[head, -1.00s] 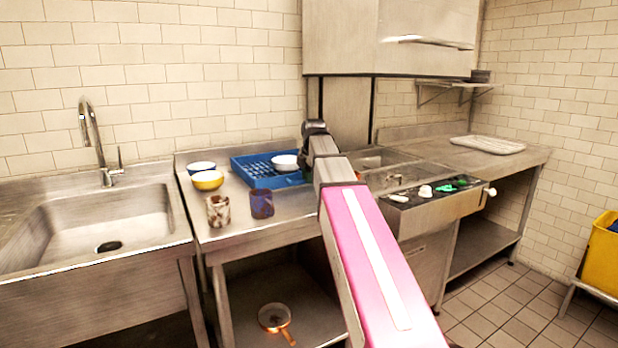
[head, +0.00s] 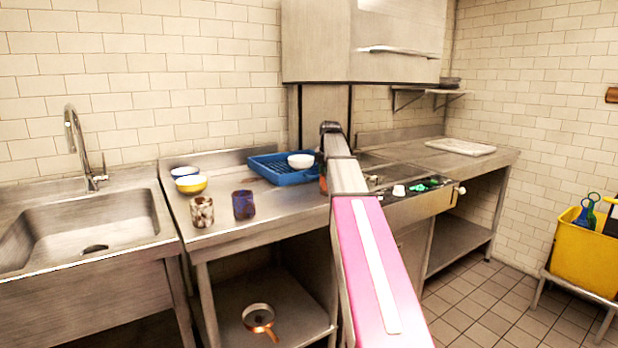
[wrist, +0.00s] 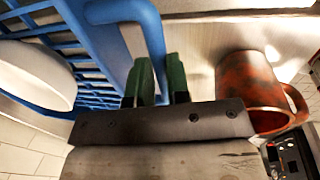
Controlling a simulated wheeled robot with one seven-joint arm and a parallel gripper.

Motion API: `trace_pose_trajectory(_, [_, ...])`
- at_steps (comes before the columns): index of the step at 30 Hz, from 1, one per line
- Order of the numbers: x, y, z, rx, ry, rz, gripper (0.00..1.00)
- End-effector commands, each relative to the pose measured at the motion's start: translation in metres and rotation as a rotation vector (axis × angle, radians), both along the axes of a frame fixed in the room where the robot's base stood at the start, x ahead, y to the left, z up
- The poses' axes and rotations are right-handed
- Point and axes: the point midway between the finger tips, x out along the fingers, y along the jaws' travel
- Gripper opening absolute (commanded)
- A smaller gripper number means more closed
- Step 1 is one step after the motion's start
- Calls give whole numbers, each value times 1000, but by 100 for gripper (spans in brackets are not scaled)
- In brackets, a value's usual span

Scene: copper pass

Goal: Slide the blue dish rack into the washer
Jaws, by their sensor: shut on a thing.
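The blue dish rack (head: 262,168) stands on the steel counter beside the washer, with a white bowl (head: 301,160) in it. In the wrist view, my gripper (wrist: 158,75) has its green fingers shut on the rack's near rim (wrist: 120,12). In the head view my arm hides the gripper and the rack's right end. The washer's steel hood (head: 365,40) is raised above the opening to the right of the rack. My arm covers part of that opening.
A reddish-brown mug (wrist: 248,90) stands close beside my gripper. A marbled mug (head: 201,211), a blue mug (head: 244,204), a yellow bowl (head: 191,184) and another bowl (head: 184,172) stand left of the rack. Small items (head: 420,187) lie right of my arm.

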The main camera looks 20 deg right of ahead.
Motion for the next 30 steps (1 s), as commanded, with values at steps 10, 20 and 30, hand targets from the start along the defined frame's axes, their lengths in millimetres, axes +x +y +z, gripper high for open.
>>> trace_pose_trajectory(10, [34,-98,1,-3,-1,-4,0])
trace_pose_trajectory(20, [63,-186,1,-3,0,-5,0])
trace_pose_trajectory(30, [86,-260,0,-4,1,-4,0])
